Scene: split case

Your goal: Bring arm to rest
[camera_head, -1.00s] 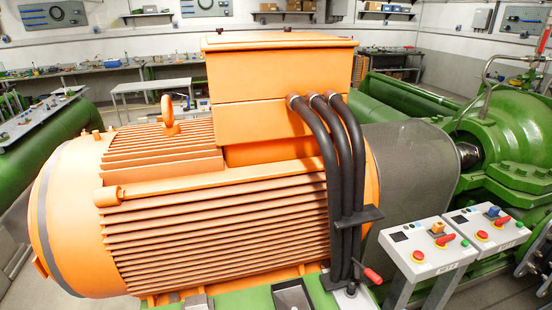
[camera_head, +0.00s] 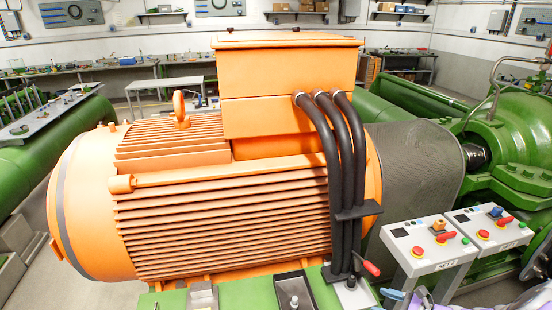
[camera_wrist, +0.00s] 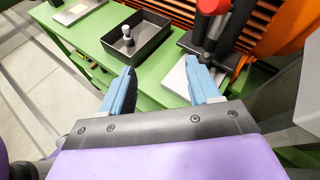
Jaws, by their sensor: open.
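My gripper (camera_wrist: 160,68) shows in the wrist view with its two blue fingers spread apart and nothing between them. Its dark mounting plate and purple body fill the lower part of that view. In the head view, only a small blue and purple part of it (camera_head: 392,295) shows at the bottom edge, below the control panels. The fingers point toward a green bench (camera_wrist: 152,92) that carries a dark open tray (camera_wrist: 150,58) with a grey knobbed peg (camera_wrist: 127,38) in it. I cannot tell the exact gap between fingers and bench.
A large orange motor (camera_head: 225,215) with thick black cables (camera_head: 352,170) stands behind the bench. A red-ended lever (camera_head: 372,268) stands beside the cables. Two control panels (camera_head: 425,240) are at right, near my gripper. Open floor (camera_head: 60,285) shows at lower left.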

